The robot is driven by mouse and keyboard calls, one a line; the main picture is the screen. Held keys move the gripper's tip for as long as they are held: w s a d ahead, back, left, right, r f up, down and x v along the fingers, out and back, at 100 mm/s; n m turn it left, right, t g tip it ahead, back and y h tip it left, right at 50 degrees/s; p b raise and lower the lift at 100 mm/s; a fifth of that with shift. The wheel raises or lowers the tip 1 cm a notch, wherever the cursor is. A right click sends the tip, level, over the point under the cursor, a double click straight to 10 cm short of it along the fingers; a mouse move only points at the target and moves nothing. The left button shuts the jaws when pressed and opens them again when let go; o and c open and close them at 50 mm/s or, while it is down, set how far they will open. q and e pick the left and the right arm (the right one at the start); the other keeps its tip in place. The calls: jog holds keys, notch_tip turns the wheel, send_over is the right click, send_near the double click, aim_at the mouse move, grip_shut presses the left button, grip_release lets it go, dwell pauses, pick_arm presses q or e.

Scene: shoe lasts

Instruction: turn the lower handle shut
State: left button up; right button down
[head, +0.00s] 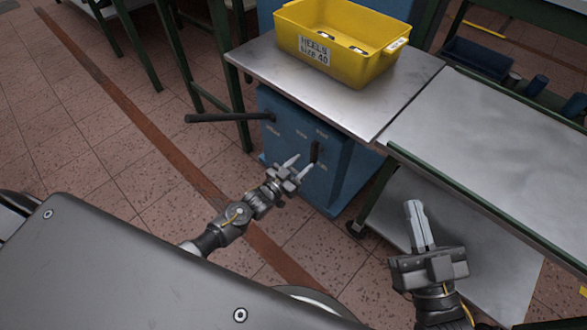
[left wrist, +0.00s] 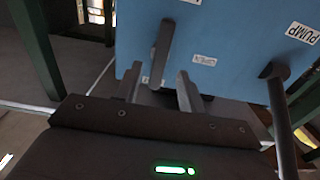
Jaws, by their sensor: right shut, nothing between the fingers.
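A blue cabinet (head: 290,150) stands under the metal table. A short dark handle (head: 316,152) sits low on its right side, apparently the lower handle; it also shows in the left wrist view (left wrist: 163,48). A long black lever (head: 222,118) sticks out from the cabinet's upper left; the left wrist view shows it at the right (left wrist: 281,115). My left gripper (head: 299,166) is open in front of the cabinet. In the left wrist view, the short handle's end lies between its fingers (left wrist: 158,88); contact cannot be told. My right gripper (head: 414,206) is shut and empty.
A yellow crate (head: 345,62) labelled "HEELS" stands on the metal tabletop (head: 262,62) above the cabinet. A grey-topped bench (head: 490,125) with a lower shelf (head: 510,262) is at the right. Green table legs (head: 218,50) stand at the left. The tiled floor at left is clear.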

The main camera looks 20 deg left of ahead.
pick_arm(q)
jog(key=v, duration=0.4)
jog(key=shift+s+p, duration=0.15)
jog(key=shift+p, duration=0.15)
pick_arm(e)
jog(key=f, duration=0.1)
jog(key=f+g+h, duration=0.1)
jog(key=shift+w+d+f+g+h, duration=0.3)
jog(key=shift+w+f+h, duration=0.1)
